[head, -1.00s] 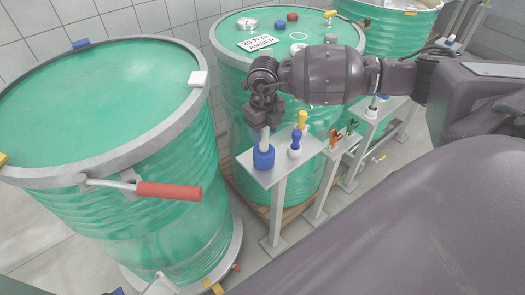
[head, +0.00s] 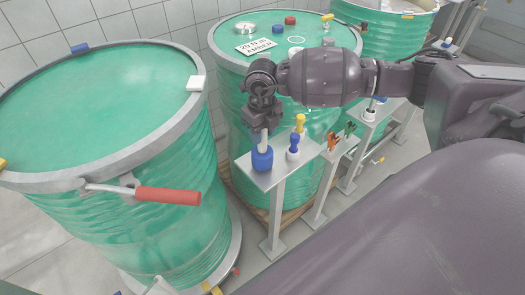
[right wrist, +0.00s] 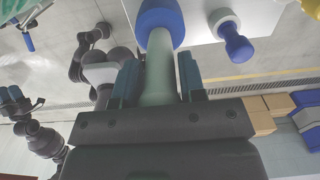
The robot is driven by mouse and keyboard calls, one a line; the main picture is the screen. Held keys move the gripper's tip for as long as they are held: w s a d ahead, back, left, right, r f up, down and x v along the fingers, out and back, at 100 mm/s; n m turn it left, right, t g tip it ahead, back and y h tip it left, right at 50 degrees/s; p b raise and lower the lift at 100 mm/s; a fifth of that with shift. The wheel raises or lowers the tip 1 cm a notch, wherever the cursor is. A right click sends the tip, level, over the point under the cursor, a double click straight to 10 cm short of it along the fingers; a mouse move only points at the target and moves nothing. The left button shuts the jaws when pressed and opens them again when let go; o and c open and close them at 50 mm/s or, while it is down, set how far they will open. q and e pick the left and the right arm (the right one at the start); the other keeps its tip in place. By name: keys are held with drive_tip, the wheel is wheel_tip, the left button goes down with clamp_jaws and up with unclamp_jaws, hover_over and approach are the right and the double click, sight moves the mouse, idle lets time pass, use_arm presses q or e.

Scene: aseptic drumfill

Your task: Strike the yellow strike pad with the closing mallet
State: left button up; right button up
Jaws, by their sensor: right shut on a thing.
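The closing mallet (head: 262,159) has a blue head and a pale handle. It stands head down on a small grey stand, handle up. My right gripper (head: 263,127) is shut on the handle just above the head. The right wrist view shows the pale handle (right wrist: 158,75) between the two fingers (right wrist: 160,82), with the blue head beyond. The yellow strike pad (head: 3,159) is on the rim of the near green drum, cut by the left picture edge. The mallet is well to the right of it. My left gripper is not in view.
The near drum (head: 100,95) also has a blue pad (head: 80,48), a white pad (head: 196,83) and a red-handled lever (head: 168,195). Blue and yellow tools (head: 293,147) stand beside the mallet on the grey stand (head: 262,180). A second drum (head: 235,100) is behind the stand.

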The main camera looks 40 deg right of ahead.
drive_tip(key=shift+r+p, duration=1.1)
drive_tip(key=shift+r, duration=1.15)
drive_tip(key=shift+r+p, duration=0.7)
drive_tip(key=shift+r, duration=0.65)
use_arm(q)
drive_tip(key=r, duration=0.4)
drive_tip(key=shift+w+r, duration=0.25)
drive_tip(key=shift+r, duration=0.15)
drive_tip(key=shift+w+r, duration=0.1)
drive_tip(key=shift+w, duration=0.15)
